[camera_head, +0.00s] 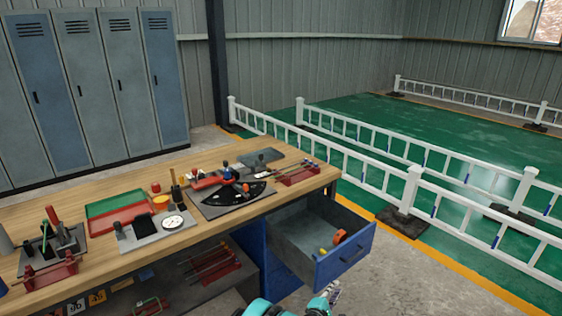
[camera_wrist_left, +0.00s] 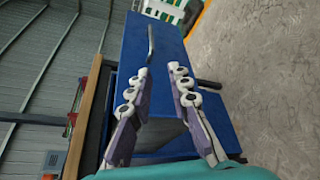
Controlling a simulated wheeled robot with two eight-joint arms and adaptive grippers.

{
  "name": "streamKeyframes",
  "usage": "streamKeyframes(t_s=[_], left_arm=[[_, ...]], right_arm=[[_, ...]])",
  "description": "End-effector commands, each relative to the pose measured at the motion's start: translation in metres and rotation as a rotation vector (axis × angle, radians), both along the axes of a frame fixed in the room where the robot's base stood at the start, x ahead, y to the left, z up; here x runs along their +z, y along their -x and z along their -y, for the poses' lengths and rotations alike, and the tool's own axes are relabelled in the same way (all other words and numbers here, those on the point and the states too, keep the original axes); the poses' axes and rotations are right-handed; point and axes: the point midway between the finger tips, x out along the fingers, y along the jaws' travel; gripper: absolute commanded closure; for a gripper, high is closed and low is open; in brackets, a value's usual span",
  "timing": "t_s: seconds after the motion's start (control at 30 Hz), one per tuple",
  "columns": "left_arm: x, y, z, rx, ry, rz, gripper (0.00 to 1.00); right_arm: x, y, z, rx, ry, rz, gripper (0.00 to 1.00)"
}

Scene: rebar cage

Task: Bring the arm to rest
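My left gripper (camera_head: 326,297) shows small at the bottom edge of the head view, below the open drawer (camera_head: 344,253) of the blue bench. In the left wrist view its two fingers (camera_wrist_left: 161,72) are spread apart with nothing gripped between them. Beyond them is a blue panel (camera_wrist_left: 175,48) with a dark bent bar (camera_wrist_left: 151,43) in front of it, near one fingertip. I cannot tell whether they touch. My teal arm fills the bottom of the wrist view. My right gripper does not show.
The drawer stands pulled out with small orange and yellow items inside. The wooden bench top (camera_head: 110,193) carries trays, a gauge and several tools. White railings (camera_head: 407,190) stand behind, with lockers (camera_head: 95,85) at the back left. The grey floor (camera_head: 420,280) at right is clear.

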Motion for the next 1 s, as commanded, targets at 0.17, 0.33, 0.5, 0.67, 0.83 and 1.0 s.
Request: streamKeyframes(t_s=[0.17, 0.33, 0.5, 0.67, 0.83, 1.0], left_arm=[[0.017, -0.005, -0.009, -0.003, -0.057, 0.013, 0.81], [0.038, -0.011, -0.020, -0.009, -0.132, 0.030, 0.81], [0.068, -0.015, -0.039, -0.020, -0.241, 0.051, 0.81], [0.106, -0.013, -0.067, -0.040, -0.385, 0.076, 0.81], [0.161, 0.004, -0.117, -0.087, -0.616, 0.106, 0.81], [0.208, 0.041, -0.174, -0.157, -0.865, 0.125, 0.81]], right_arm=[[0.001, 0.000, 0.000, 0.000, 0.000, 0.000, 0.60], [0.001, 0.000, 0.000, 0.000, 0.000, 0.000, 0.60], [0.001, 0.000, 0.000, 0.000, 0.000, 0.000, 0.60], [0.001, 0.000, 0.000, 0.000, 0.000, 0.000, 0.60], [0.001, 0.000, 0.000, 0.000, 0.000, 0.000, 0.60], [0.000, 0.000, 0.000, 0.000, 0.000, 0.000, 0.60]])
